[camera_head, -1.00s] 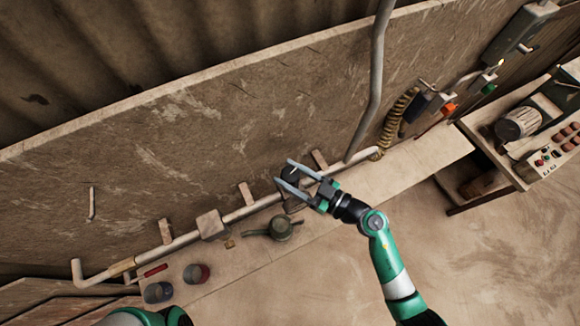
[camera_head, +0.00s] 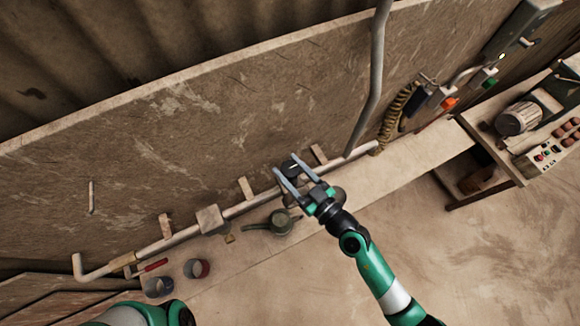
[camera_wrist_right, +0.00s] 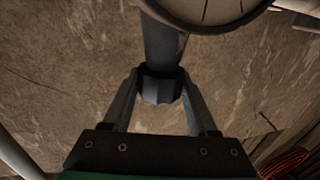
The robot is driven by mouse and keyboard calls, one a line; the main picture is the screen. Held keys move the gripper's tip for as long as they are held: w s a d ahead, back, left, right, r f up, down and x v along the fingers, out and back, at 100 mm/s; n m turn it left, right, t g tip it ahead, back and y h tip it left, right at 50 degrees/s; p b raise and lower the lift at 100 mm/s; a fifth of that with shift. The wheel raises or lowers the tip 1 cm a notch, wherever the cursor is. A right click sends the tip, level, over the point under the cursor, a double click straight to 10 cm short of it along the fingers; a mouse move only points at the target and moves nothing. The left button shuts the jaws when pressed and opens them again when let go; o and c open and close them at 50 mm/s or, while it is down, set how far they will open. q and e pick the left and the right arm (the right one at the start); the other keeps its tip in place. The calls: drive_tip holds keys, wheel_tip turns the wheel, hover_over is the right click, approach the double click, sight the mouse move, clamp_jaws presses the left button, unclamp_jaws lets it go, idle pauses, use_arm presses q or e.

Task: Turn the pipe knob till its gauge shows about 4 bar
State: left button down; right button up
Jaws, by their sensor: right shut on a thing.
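The dark pipe knob (camera_wrist_right: 160,88) sits between my right gripper's fingers in the right wrist view, at the end of a dark stem. The gauge (camera_wrist_right: 205,8) is cut off at the top of that view; only part of its pale face and a few marks show, and no reading can be made out. In the head view my right gripper (camera_head: 293,178) is at the wall pipe (camera_head: 250,203), its fingers around the dark fitting, shut on the knob. My left gripper is out of view; only a bit of my left arm shows at the bottom.
Two cups (camera_head: 196,268) (camera_head: 158,287) and a red-handled tool (camera_head: 152,266) lie to the left. A bent vertical pipe (camera_head: 376,80) and a coiled hose (camera_head: 396,112) are to the right.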

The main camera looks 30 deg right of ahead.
drive_tip(key=o, duration=1.4)
drive_tip(key=shift+b+v, duration=0.9)
drive_tip(key=shift+v, duration=4.9)
